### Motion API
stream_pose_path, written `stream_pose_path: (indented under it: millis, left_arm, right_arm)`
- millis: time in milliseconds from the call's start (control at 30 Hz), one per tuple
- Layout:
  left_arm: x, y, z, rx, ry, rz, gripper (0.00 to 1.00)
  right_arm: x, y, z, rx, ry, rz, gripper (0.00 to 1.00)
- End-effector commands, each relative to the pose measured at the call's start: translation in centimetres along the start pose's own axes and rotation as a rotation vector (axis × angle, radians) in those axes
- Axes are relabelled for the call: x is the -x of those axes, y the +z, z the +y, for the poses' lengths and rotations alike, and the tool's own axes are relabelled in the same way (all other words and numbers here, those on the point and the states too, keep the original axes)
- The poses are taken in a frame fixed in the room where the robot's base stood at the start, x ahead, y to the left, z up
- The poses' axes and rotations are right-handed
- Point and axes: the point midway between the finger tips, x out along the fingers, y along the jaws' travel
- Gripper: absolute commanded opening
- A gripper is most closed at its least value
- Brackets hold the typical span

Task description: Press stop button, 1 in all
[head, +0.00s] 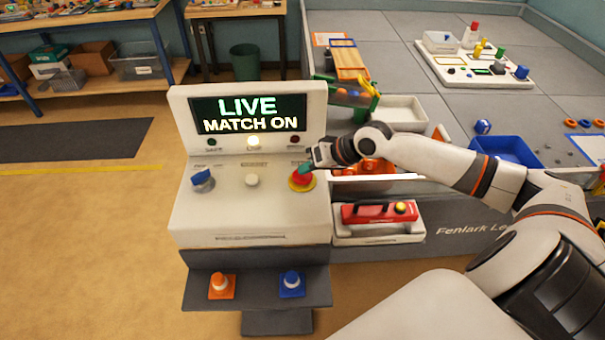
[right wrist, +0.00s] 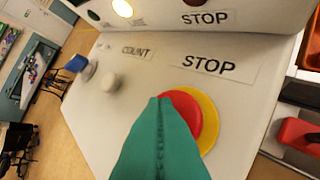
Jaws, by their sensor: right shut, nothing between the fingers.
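The stop button is a red mushroom button (head: 302,177) on a yellow ring, at the right of the white console's sloped panel (head: 235,215). In the right wrist view the red button (right wrist: 187,112) is partly hidden behind my green fingers, under a "STOP" label (right wrist: 209,64). My right gripper (head: 305,168) is shut and empty, its fingertips right at the button; I cannot tell whether they touch it. The console screen (head: 248,114) reads "LIVE MATCH ON", and the middle lamp (head: 253,142) below it glows. My left gripper is not in view.
A blue knob (head: 202,178) and a white button (head: 252,180) share the panel. A red tool case (head: 380,212) and a white tray (head: 398,112) are right of the console.

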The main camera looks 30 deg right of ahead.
Motion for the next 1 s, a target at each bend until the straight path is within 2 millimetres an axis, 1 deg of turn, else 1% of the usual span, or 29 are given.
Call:
stream_pose_path:
  millis: [1000]
  left_arm:
    - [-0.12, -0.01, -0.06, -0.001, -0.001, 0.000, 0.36]
  right_arm:
    - [-0.73, -0.66, -0.57, -0.001, -0.002, 0.005, 0.00]
